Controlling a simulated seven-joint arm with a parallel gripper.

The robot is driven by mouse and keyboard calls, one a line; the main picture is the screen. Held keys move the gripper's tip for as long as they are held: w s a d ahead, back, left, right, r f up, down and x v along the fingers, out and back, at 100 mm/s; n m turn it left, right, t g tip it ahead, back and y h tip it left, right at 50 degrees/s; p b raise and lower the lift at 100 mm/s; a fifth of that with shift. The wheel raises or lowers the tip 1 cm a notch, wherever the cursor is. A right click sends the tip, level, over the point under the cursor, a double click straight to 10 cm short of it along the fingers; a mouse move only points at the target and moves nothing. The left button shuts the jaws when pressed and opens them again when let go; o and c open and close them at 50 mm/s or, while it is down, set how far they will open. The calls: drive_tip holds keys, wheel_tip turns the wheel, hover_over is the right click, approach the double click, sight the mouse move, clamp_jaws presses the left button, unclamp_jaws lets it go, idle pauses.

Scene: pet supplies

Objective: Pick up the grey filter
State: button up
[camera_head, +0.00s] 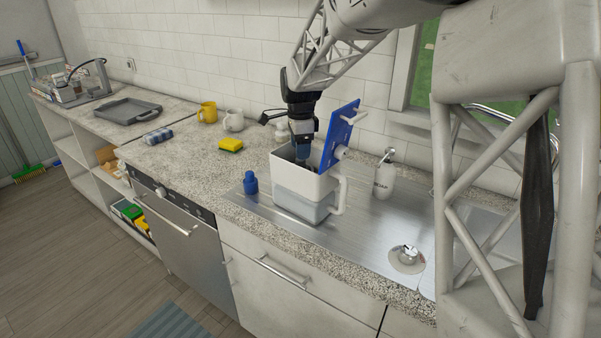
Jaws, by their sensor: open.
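A white pitcher-like container (303,190) with a clear lower part and a handle on its right stands on the steel drainboard. Its blue lid (340,125) is tilted up at the back right. My gripper (302,158) points down at the container's open top, with its fingertips at or inside the rim. The jaws are open; their tips are small and partly hidden. I cannot make out a grey filter; the container's inside is mostly hidden by its front wall and my gripper.
A small blue bottle (250,183) stands left of the container, and a white soap dispenser (384,178) stands right of it. A yellow sponge (230,145), a grey-blue block (158,136), a yellow mug (207,112) and a white pot (233,121) are on the counter.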

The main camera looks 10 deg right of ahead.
drive_tip(key=shift+f, duration=2.15)
drive_tip(key=shift+c, duration=0.2)
drive_tip(key=c, duration=1)
drive_tip(key=shift+r, duration=0.1)
drive_tip(key=shift+r, duration=4.95)
